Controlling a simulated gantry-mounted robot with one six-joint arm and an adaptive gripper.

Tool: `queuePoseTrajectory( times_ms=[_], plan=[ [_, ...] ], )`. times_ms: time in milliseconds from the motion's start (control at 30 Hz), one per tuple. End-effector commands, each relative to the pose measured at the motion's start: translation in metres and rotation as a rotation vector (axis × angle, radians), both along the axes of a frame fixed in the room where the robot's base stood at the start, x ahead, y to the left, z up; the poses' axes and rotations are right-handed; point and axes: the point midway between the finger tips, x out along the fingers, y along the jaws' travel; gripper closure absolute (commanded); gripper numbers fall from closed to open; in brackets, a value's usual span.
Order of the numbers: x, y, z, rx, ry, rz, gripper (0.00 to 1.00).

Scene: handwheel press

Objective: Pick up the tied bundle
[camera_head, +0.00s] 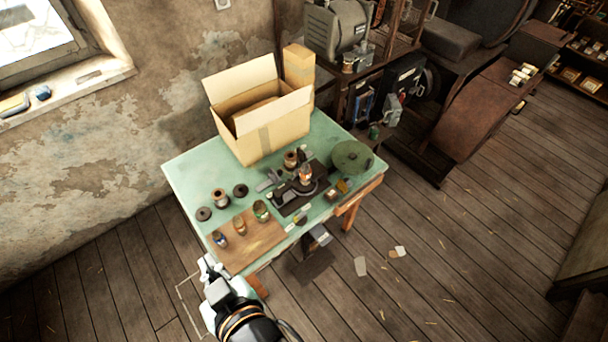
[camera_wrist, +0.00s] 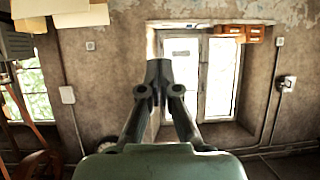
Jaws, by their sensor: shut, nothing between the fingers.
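Several small upright items stand on a wooden board (camera_head: 262,246) at the near left of the green table (camera_head: 186,176). Another orange-brown item (camera_head: 306,174) is at the dark handwheel press (camera_head: 290,203). My gripper (camera_wrist: 158,70) is shut and empty in the wrist view, facing a wall with windows. In the head view my arm is by the table's near left corner, apart from the items.
An open cardboard box (camera_head: 272,138) stands at the table's back, with a taller carton (camera_head: 299,66) behind it. A green round disc (camera_head: 352,157) is at the right. Spools (camera_head: 220,197) lie at the left.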

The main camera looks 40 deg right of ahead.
Motion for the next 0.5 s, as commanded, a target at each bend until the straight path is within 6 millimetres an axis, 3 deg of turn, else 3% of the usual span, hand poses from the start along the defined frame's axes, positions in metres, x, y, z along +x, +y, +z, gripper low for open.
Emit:
queuePoseTrajectory(
  times_ms=[233,500],
  plan=[
    [0.0000,0.0000,0.0000,0.000,0.000,0.000,1.00],
    [0.0000,0.0000,0.0000,0.000,0.000,0.000,0.57]
  ],
)
